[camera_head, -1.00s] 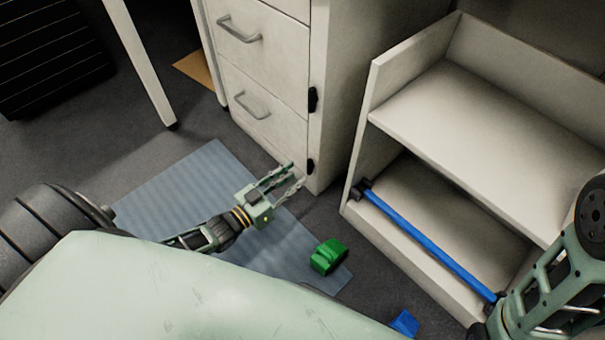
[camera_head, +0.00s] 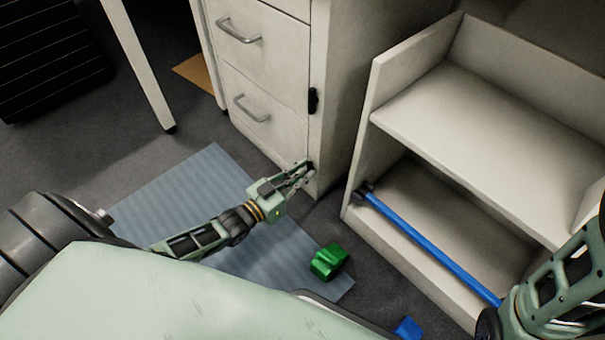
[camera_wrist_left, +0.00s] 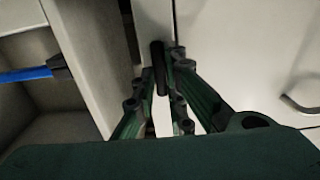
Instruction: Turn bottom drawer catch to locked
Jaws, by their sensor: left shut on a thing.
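The white drawer cabinet (camera_head: 275,130) stands at the top middle of the head view. The bottom drawer catch is a small black piece low on the cabinet's front edge. In the head view my left gripper (camera_head: 304,171) mostly covers it. In the left wrist view the black catch (camera_wrist_left: 158,66) stands roughly upright between the fingers. My left gripper (camera_wrist_left: 163,88) is shut on it there. A second black catch (camera_head: 313,100) sits higher on the same edge, clear of the gripper. My right arm shows at the lower right of the head view, but its gripper is out of view.
A white shelf unit (camera_head: 470,125) with a blue bar (camera_head: 430,245) stands just right of the cabinet. A grey-blue mat (camera_head: 170,190) lies below the left arm. A green object (camera_head: 328,262) and a blue piece (camera_head: 408,328) lie on the floor nearby.

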